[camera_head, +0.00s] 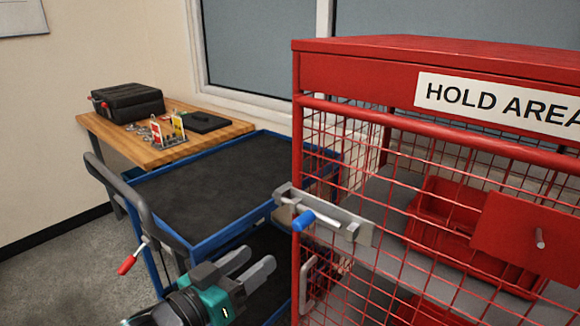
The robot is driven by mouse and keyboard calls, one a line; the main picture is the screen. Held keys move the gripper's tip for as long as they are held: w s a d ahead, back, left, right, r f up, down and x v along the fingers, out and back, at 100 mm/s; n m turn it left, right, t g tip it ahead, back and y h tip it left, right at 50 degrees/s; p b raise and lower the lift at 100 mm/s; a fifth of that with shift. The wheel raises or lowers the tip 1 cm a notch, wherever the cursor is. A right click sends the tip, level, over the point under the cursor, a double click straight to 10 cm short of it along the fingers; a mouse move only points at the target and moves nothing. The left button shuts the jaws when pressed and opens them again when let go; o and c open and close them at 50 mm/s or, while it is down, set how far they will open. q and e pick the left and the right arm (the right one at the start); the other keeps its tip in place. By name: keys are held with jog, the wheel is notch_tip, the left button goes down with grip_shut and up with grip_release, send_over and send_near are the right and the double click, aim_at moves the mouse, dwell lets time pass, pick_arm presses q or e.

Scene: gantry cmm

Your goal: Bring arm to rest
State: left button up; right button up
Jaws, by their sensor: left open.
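My left gripper (259,258) is in the lower middle of the head view, with a teal and dark body and two grey fingers. The fingers are apart, with nothing visible between them. They point up and to the right, in front of the blue cart (205,245) and left of the red cage's front post. From this one view I cannot tell how far they are from either. My right gripper is not in view.
A red mesh cage (430,75) labelled HOLD AREA fills the right, with a grey latch (355,228) on its front and red bins (440,205) inside. The cart's black top is bare. A wooden table (215,135) behind holds a black case (128,102). Grey floor (65,265) shows at lower left.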

pick_arm(q)
jog(key=s+a+f+g+y, duration=0.1)
jog(key=s+a+f+y, duration=0.1)
jog(key=s+f, duration=0.3)
jog(key=s+a+f+n+g+y, duration=0.1)
jog(key=s+a+f+y, duration=0.2)
jog(key=f, duration=0.7)
jog(key=s+a+f+g+y, duration=0.1)
jog(key=s+a+f+y, duration=0.2)
jog(key=s+f, duration=0.4)
jog(key=shift+f+n+g, duration=0.4)
jog(key=shift+f, duration=0.4)
